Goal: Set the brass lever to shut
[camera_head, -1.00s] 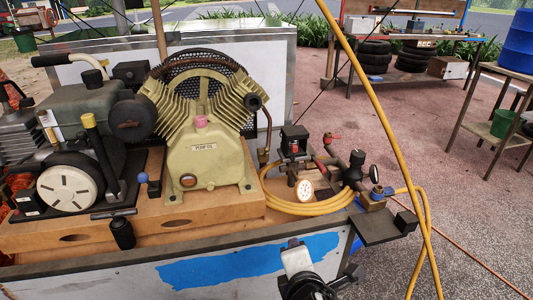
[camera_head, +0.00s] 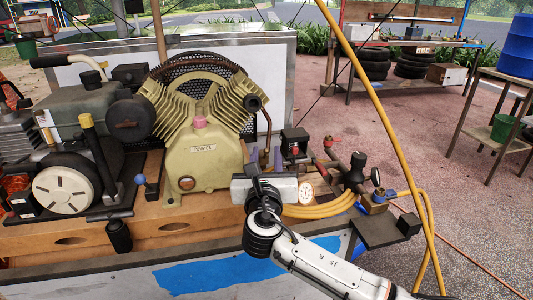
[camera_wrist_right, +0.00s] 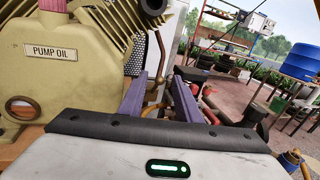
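A brass valve body (camera_head: 375,206) with a blue handle (camera_head: 384,194) sits at the right end of the pipework, by the cart's right edge. Brass and blue parts also show at the lower right of the right wrist view (camera_wrist_right: 291,161). A red-handled valve (camera_head: 329,142) stands farther back; I cannot tell any lever's exact setting. My right gripper (camera_head: 267,162) is in front of the pump's right side, left of the pipework. Its two purple fingers are apart and empty in the right wrist view (camera_wrist_right: 160,88). My left gripper is out of view.
The cream pump (camera_head: 205,150) stands close left of my right gripper. A dial gauge (camera_head: 306,192) and a yellow hose coil (camera_head: 325,211) are to its right. A yellow hose (camera_head: 372,100) crosses the right side.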

